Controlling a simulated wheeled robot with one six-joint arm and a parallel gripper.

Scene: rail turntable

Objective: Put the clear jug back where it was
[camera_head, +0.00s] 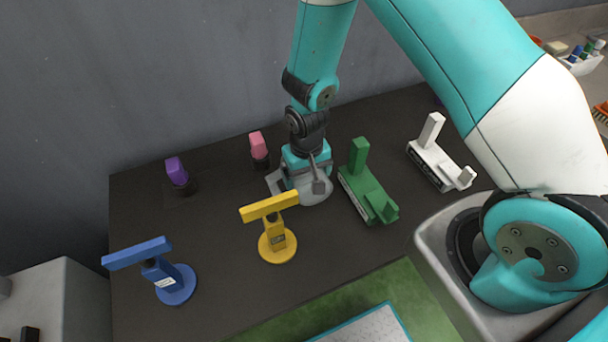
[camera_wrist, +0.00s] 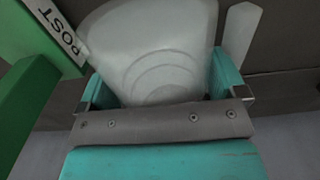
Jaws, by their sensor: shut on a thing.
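The clear jug (camera_head: 316,190) is a pale, see-through grey vessel low at the end of my arm in the head view. In the wrist view the jug (camera_wrist: 155,45) fills the space between the teal fingers, its ringed surface facing the camera. My gripper (camera_head: 306,168) points down over the dark table and is shut on the jug; its fingers also show in the wrist view (camera_wrist: 162,88). I cannot tell whether the jug touches the table. My gripper hides part of it. A green post stand (camera_head: 371,197) stands just to its right.
A yellow T-shaped stand (camera_head: 277,243) is close in front of the jug, and a blue one (camera_head: 174,284) is front left. Pink (camera_head: 257,146) and purple (camera_head: 176,171) blocks stand behind and left. A white stand (camera_head: 438,162) is at right. The table's left middle is free.

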